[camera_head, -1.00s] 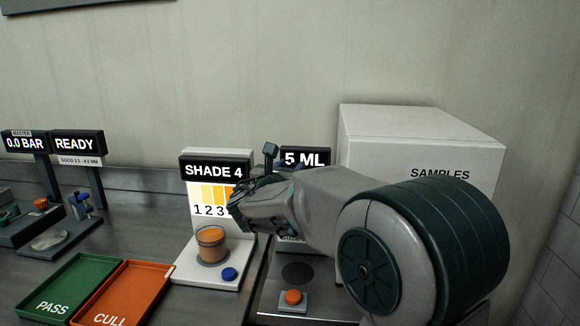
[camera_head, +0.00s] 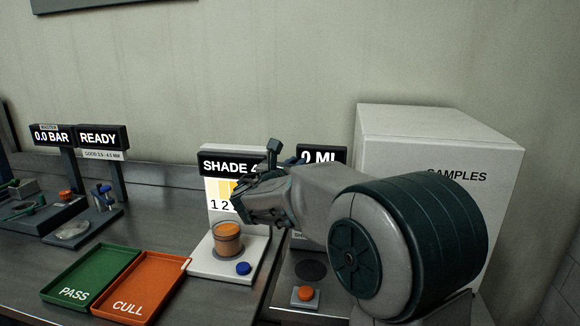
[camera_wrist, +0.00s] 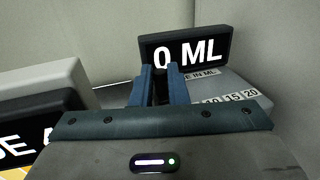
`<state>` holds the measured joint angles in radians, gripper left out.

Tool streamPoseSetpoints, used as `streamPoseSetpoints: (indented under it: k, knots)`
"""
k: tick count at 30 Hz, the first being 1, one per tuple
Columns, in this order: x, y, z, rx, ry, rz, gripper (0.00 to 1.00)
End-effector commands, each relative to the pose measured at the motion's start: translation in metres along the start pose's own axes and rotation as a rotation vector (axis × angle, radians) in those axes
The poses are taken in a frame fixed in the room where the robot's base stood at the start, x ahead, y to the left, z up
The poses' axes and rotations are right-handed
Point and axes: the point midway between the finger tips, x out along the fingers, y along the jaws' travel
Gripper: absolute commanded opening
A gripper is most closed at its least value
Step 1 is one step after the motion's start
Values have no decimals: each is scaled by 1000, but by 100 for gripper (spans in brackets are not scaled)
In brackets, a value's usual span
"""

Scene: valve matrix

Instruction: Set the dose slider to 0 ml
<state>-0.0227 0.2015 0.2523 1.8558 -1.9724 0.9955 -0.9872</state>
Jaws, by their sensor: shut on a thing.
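The dose display (camera_head: 321,155) reads 0 ML in the head view, partly covered by my arm. It also shows in the wrist view (camera_wrist: 186,50), reading 0 ML. Below it is the dose scale (camera_wrist: 236,98) with the marks 10, 15 and 20 visible; its lower marks are hidden by my gripper. My gripper (camera_wrist: 161,72) is at the left part of the scale, in front of the display. Its two blue fingers are close together on the dark slider knob (camera_wrist: 160,90), which is mostly hidden between them. In the head view my gripper (camera_head: 262,208) hides the slider.
A SHADE 4 station (camera_head: 230,165) with an amber cup (camera_head: 227,240) and blue button (camera_head: 243,268) stands left of my gripper. An orange button (camera_head: 306,293) sits below my arm. A white SAMPLES box (camera_head: 440,145) stands close on the right. Green PASS (camera_head: 90,275) and orange CULL (camera_head: 150,285) trays lie left.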

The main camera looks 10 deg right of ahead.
Motion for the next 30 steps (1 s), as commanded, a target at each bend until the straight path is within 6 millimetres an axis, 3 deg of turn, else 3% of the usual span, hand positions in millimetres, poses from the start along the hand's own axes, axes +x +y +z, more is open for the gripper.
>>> streamPoseSetpoints:
  k: [9,10,12,23,30]
  knots:
    - [1,2,0,0,1,3,0]
    - [1,2,0,0,1,3,22]
    - [1,2,0,0,1,2,36]
    - [-3,-1,0,0,1,-4,36]
    - [-48,1,0,1,-1,2,36]
